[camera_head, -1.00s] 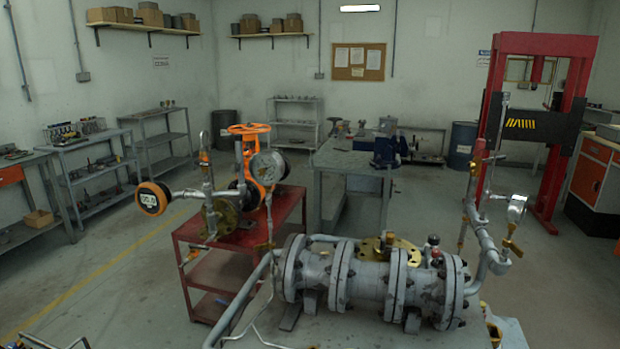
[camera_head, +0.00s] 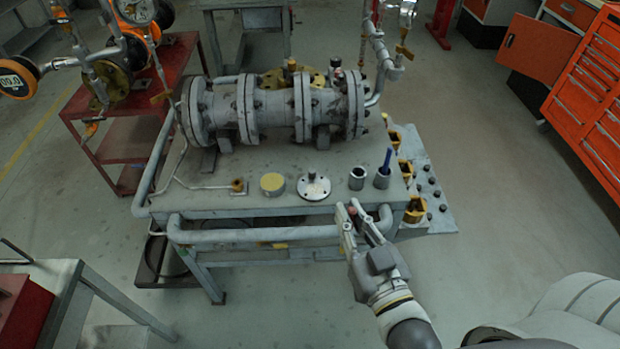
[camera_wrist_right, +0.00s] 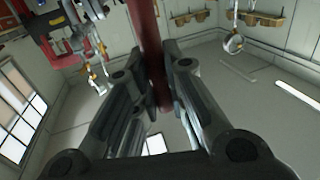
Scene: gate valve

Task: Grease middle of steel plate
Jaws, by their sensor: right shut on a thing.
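My right gripper (camera_head: 347,208) is just in front of the bench edge, below the cups. My left gripper is out of view.
A large flanged pipe assembly (camera_head: 274,105) fills the back of the bench. A grey pipe rail (camera_head: 255,235) runs along the bench front. A small brass-tipped fitting (camera_head: 237,185) lies left of the tin. The floor right of the bench is mostly clear.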

